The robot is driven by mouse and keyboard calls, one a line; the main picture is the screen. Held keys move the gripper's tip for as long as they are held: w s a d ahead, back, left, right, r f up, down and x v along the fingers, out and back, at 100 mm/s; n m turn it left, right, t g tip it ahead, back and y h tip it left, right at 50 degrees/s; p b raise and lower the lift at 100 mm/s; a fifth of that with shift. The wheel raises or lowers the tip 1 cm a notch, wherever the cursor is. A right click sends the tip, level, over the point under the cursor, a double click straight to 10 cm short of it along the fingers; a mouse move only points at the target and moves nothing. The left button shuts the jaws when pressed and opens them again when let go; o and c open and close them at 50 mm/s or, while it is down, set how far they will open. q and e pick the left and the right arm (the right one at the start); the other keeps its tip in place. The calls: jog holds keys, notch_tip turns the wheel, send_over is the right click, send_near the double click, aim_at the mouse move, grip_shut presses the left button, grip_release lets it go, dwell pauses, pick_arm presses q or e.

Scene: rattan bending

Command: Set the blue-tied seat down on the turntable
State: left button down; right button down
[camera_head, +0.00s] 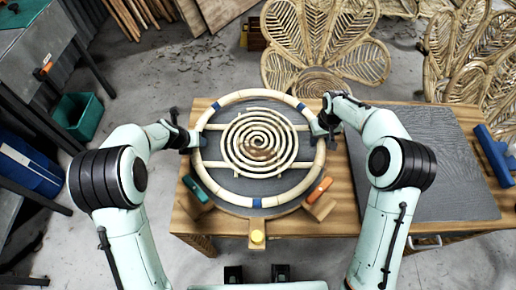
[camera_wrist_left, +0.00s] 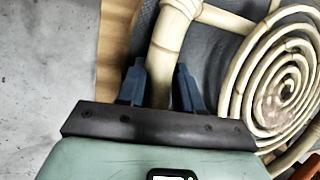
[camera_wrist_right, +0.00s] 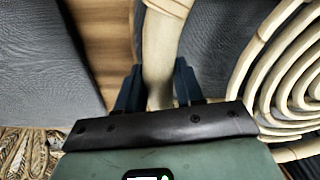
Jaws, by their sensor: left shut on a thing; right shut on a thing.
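The blue-tied seat (camera_head: 234,97) is a round rattan ring with blue ties, crossbars and a spiral centre (camera_head: 258,141). It is over the round grey turntable (camera_head: 262,186) on the wooden table; I cannot tell whether they touch. My left gripper (camera_head: 196,138) is shut on the ring's left side, and the ring passes between its fingers in the left wrist view (camera_wrist_left: 158,88). My right gripper (camera_head: 322,128) is shut on the ring's right side, also seen in the right wrist view (camera_wrist_right: 158,88). The spiral shows at the right of both wrist views.
A teal-handled clamp (camera_head: 195,189) and an orange-handled clamp (camera_head: 319,189) flank the turntable's front. A yellow knob (camera_head: 257,237) sits at the front edge. A grey mat (camera_head: 440,150) covers the table's right, with a blue tool (camera_head: 492,152) beyond. Rattan chair backs (camera_head: 325,50) stand behind.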

pick_arm(q)
jog(key=shift+d+f, duration=0.1)
jog(key=shift+f, duration=0.1)
pick_arm(e)
jog(key=shift+a+f, duration=0.1)
jog(key=shift+f, duration=0.15)
pick_arm(q)
jog(key=c, duration=0.8)
grip_release()
pick_arm(e)
jog(key=c, duration=0.7)
grip_release()
pick_arm(q)
jog(key=shift+o, duration=0.2)
pick_arm(e)
jog(key=shift+r, duration=0.5)
pick_arm(q)
jog(key=v, duration=1.1)
jog(key=shift+s+r, duration=0.25)
jog(key=shift+r, duration=0.1)
pick_arm(e)
jog(key=r, duration=1.1)
jog(key=shift+s, duration=0.35)
pick_arm(q)
jog(key=s+a, duration=0.1)
jog(key=a, duration=0.5)
